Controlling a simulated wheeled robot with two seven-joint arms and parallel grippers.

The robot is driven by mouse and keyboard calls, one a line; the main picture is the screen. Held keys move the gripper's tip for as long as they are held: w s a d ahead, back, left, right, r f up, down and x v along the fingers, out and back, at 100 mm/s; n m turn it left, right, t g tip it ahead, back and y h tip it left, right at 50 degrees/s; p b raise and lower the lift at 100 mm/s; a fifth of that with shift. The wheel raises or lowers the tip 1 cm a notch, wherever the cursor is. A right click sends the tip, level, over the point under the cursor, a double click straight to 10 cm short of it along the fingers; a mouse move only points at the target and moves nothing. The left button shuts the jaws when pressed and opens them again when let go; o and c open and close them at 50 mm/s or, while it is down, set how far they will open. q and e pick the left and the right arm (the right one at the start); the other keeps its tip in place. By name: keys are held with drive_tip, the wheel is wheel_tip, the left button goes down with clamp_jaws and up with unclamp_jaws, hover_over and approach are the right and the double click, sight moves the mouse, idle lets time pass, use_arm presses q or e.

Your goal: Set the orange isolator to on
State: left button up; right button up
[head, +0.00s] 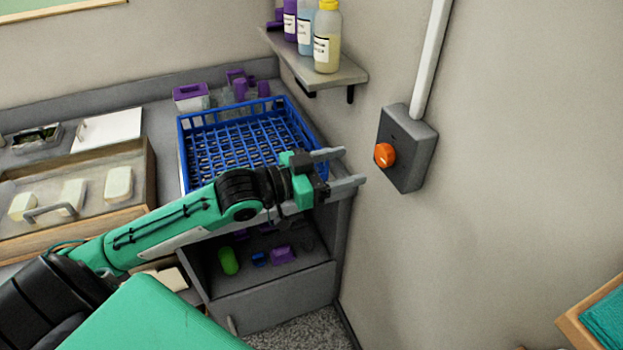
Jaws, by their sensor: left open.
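The orange isolator knob (384,155) sits on the front of a dark grey switch box (409,160) fixed to the right wall. A light conduit runs up from the box. I cannot read the knob's setting from here. My left gripper (353,168) is open and empty, with its two fingers pointing right toward the knob. In the picture a small gap lies between the fingertips and the knob. My right gripper is not in view.
A blue crate (183,150) stands on the counter behind my left arm. A wall shelf (345,78) with several bottles is above. An open cabinet (318,275) is below the arm. A wooden tray (570,320) with a teal cloth is at the lower right.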

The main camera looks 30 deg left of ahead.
use_arm(q)
drive_tip(key=b+v, duration=0.1)
drive_tip(key=v, duration=0.5)
drive_tip(key=shift+b, duration=0.4)
drive_tip(key=shift+s, duration=0.15)
idle(0.4)
